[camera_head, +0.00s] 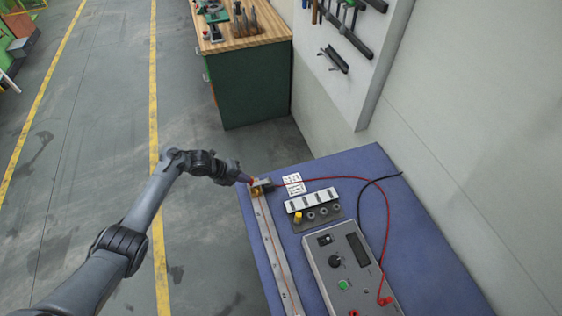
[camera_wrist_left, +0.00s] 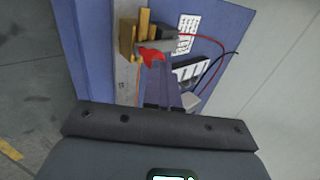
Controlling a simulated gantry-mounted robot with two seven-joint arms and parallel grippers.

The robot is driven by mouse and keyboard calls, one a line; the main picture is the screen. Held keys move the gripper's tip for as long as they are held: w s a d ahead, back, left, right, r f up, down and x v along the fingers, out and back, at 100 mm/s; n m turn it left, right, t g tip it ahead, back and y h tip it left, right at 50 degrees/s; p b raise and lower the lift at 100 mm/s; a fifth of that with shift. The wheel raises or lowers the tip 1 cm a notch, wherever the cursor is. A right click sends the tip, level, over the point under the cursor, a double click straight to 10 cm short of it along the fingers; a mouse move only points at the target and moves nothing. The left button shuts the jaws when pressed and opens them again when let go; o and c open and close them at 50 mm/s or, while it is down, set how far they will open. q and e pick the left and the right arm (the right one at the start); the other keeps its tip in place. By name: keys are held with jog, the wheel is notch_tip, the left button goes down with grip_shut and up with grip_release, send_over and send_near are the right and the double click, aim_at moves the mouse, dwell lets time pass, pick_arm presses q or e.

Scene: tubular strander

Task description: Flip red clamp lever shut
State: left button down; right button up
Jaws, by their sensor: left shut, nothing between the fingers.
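The red clamp lever (camera_wrist_left: 151,56) shows in the left wrist view beside a brass clamp block (camera_wrist_left: 127,38). In the head view the clamp (camera_head: 257,190) sits at the far end of a long metal rail, and the lever is only a small red patch there. My left gripper (camera_head: 246,180) is shut and empty, with its fingertips at the lever. In the left wrist view the closed fingers (camera_wrist_left: 158,68) come up right against the red lever or just before it. I cannot tell whether they touch. My right gripper is not in view.
The metal rail (camera_head: 271,243) runs along the left edge of the blue bench top (camera_head: 416,247). A grey meter box (camera_head: 350,270) with a red lead, a block with several sockets (camera_head: 318,214) and a white printed card (camera_head: 294,184) lie to the right. A green workbench (camera_head: 252,85) stands behind.

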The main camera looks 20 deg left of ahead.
pick_arm(q)
jog(key=shift+s+a+f, duration=0.35)
jog(key=shift+f, duration=0.2)
jog(key=p+v, duration=0.1)
jog(key=v, duration=1.1)
jog(key=shift+r, duration=0.45)
jog(key=shift+s+a, duration=0.1)
